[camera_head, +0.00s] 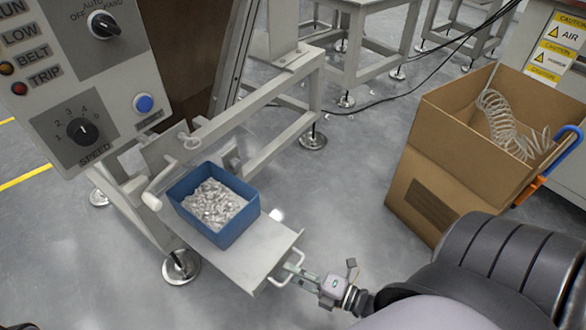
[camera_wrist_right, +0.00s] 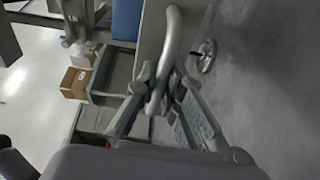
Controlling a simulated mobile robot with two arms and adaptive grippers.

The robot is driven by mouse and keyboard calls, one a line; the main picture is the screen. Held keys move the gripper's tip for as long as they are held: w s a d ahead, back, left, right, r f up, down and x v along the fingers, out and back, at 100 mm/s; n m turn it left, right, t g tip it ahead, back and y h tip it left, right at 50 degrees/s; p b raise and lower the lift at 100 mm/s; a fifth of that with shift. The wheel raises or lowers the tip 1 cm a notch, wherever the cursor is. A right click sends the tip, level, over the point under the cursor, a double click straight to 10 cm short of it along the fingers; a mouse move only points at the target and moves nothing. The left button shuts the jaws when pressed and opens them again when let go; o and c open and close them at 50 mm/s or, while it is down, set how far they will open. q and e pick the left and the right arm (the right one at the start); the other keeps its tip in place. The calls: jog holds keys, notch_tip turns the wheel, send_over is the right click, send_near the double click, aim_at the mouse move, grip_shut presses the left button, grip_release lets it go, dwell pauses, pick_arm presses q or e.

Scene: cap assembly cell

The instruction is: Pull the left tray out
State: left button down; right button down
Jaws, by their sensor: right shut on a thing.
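The tray (camera_head: 262,258) is a flat light-grey plate that sticks out from the machine frame in the head view. A blue bin (camera_head: 230,237) full of small pale parts sits on it. A bent metal handle (camera_head: 292,266) is on the tray's front edge. My right gripper (camera_head: 291,272) is at this handle. In the wrist view the handle (camera_wrist_right: 172,50) passes between the fingers of the right gripper (camera_wrist_right: 160,88), which are shut on it. My left gripper is not in view.
A control panel (camera_head: 100,75) hangs at the upper left above the tray. A cardboard box (camera_head: 465,150) with coiled clear tubing stands at the right, next to a blue-handled cart (camera_head: 562,152). Grey floor (camera_head: 340,185) lies open between the tray and the box.

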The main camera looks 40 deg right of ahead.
jog(key=c, duration=1.7)
grip_release()
jog(key=v, duration=1.2)
